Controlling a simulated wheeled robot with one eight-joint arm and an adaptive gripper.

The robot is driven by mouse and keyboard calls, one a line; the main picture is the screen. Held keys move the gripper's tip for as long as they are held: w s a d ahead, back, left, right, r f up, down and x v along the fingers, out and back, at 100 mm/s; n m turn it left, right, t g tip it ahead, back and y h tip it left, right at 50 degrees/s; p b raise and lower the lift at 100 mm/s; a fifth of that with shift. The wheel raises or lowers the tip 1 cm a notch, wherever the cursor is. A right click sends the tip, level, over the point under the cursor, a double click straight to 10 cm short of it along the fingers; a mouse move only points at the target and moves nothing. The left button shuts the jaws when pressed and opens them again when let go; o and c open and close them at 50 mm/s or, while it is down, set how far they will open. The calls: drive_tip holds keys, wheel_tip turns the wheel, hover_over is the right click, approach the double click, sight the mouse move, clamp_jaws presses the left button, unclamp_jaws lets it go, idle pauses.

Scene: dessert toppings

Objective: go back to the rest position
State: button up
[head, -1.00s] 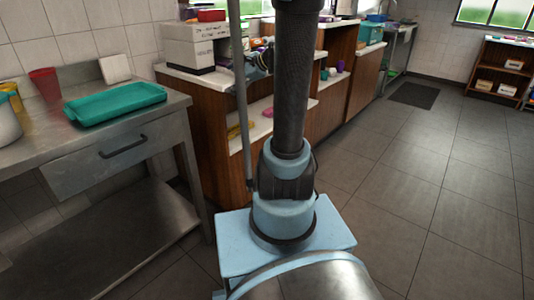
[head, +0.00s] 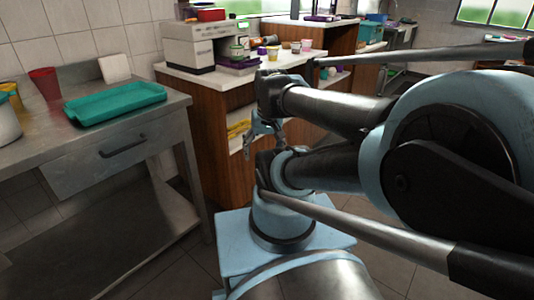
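My arm (head: 340,110) is folded low across the right half of the head view, with a large blue and black joint close to the camera. My gripper (head: 262,138) shows small beside the arm's dark joints, in front of the wooden counter. Its light blue part points downward. The fingertips are too small and partly covered by my arm, so I cannot tell whether they are apart. I see no object held in it.
A steel table (head: 185,100) with a teal tray (head: 115,102) and a red cup (head: 45,83) stands at left. A wooden counter (head: 215,130) bears a white machine (head: 190,45), a purple box (head: 238,66) and several small cups. Much of the floor at right is hidden by my arm.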

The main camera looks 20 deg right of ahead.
drive_tip(key=shift+s+d+f+n, duration=0.4)
drive_tip(key=shift+s+d, duration=0.15)
drive_tip(key=shift+d, duration=0.1)
drive_tip(key=shift+w+f, duration=0.15)
drive_tip(key=shift+w, duration=0.2)
idle(0.5)
